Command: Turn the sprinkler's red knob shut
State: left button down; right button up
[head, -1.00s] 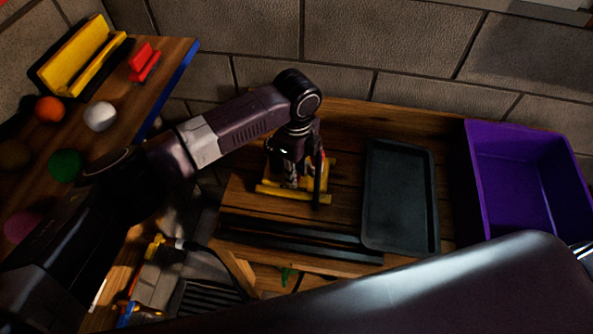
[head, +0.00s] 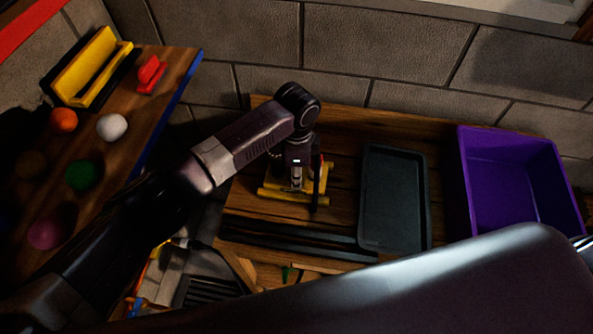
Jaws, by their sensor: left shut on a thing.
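The sprinkler (head: 271,193) has a yellow base and stands on the wooden bench, left of the dark tray. My left gripper (head: 307,186) reaches down over it from above, shut on its red knob. Only a small bit of red (head: 322,161) shows beside the right-hand finger; the gripper hides most of the knob and the sprinkler's middle. How far the knob is turned cannot be seen. My right gripper is out of view.
A dark tray (head: 394,200) and a purple bin (head: 478,190) stand to the right on the bench (head: 345,150). Coloured balls, including a white one (head: 112,127), and a yellow holder (head: 85,65) are on the left shelf. Dark bars (head: 290,240) lie along the front.

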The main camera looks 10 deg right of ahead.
pick_arm(q)
jog(key=shift+r+n+p, duration=0.1)
jog(key=shift+n+p, duration=0.6)
jog(key=shift+n, duration=0.5)
jog(key=shift+w, duration=0.1)
jog(key=c, duration=2)
grip_release()
jog(key=shift+o, duration=0.2)
notch_tip(320, 180, up, 12)
